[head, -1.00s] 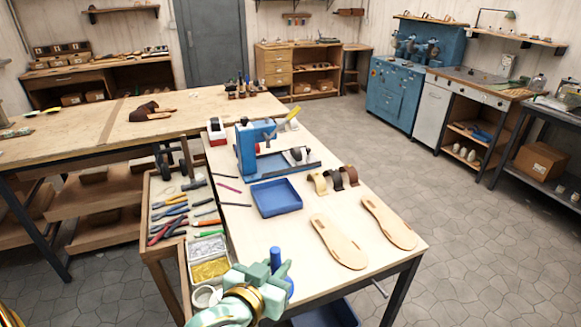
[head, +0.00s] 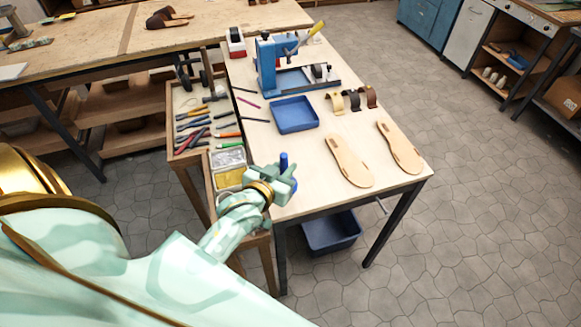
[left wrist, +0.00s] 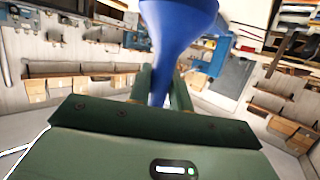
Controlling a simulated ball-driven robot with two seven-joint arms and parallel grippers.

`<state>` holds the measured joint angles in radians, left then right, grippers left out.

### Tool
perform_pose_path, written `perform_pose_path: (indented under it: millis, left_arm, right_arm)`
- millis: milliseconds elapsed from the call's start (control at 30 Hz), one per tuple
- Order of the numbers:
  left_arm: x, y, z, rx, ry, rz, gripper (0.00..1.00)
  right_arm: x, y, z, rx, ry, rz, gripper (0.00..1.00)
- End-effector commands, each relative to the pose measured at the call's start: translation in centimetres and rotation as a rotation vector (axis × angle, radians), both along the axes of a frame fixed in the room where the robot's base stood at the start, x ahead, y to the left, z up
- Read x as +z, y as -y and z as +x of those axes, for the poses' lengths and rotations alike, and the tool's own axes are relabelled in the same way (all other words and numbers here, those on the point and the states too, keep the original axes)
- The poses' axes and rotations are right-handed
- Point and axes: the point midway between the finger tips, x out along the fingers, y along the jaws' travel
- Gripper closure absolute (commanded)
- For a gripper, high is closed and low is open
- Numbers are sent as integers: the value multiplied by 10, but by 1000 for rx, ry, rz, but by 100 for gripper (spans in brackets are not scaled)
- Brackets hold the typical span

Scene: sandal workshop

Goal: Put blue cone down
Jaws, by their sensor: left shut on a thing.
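The blue cone (head: 284,160) is held in my left gripper (head: 282,180), near the front left corner of the workbench (head: 310,200). In the left wrist view the cone (left wrist: 180,25) is wide at the top and narrows down between the two green fingers of the left gripper (left wrist: 163,88). The left gripper is shut on it. In the head view the fingers hide part of the cone, and I cannot tell whether it touches the bench. My right gripper is not in view.
A blue tray (head: 295,116), a blue press (head: 268,65), several straps (head: 353,99) and two sandal soles (head: 350,162) are on the bench. A tool cart (head: 185,158) with metal boxes stands left of it. The bench between gripper and soles is clear.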

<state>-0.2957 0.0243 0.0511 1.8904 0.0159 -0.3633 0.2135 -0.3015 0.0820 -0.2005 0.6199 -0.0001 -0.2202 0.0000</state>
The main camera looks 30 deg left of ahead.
Motion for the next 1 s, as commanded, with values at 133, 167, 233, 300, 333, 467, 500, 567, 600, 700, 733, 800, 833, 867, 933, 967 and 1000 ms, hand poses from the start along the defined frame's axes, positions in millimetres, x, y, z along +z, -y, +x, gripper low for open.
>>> perform_pose_path:
  millis: [133,167,233,300,333,467,500,567,600,700,733,800,833,867,933,967,1000]
  left_arm:
    - [-35,-5,22,0,-5,1,100]
    - [-38,-6,26,0,-5,1,100]
    - [-45,-7,31,0,-5,0,100]
    - [-48,-8,34,0,-4,0,100]
    - [-50,-8,36,0,-5,0,100]
    - [-71,-9,39,0,-7,-2,100]
    - [-77,-9,39,0,-7,-2,100]
    - [-83,-9,39,0,-5,-1,100]
    - [-84,-9,39,0,-5,0,100]
    - [-84,-9,39,0,-5,1,100]
    - [-84,-9,39,0,-4,1,100]
    - [-84,-9,39,0,-4,1,100]
    - [-84,-9,39,0,-4,0,100]
    - [-84,-9,39,0,-4,0,100]
    - [-86,-9,39,0,-5,0,100]
    - [-87,-9,39,0,-5,0,100]
    - [-86,-9,39,0,-5,0,69]
  right_arm:
    - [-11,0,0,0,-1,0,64]
    - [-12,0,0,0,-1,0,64]
    - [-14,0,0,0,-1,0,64]
    - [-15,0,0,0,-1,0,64]
    - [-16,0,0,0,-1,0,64]
    - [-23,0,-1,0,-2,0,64]
    - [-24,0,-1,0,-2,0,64]
    - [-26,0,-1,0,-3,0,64]
    - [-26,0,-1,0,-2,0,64]
    - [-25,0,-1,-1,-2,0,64]
    - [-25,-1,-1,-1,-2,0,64]
    - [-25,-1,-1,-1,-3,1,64]
    - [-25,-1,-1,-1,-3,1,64]
    - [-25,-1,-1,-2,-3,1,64]
    - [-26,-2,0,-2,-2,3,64]
    - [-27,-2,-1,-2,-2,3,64]
    - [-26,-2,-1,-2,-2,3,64]
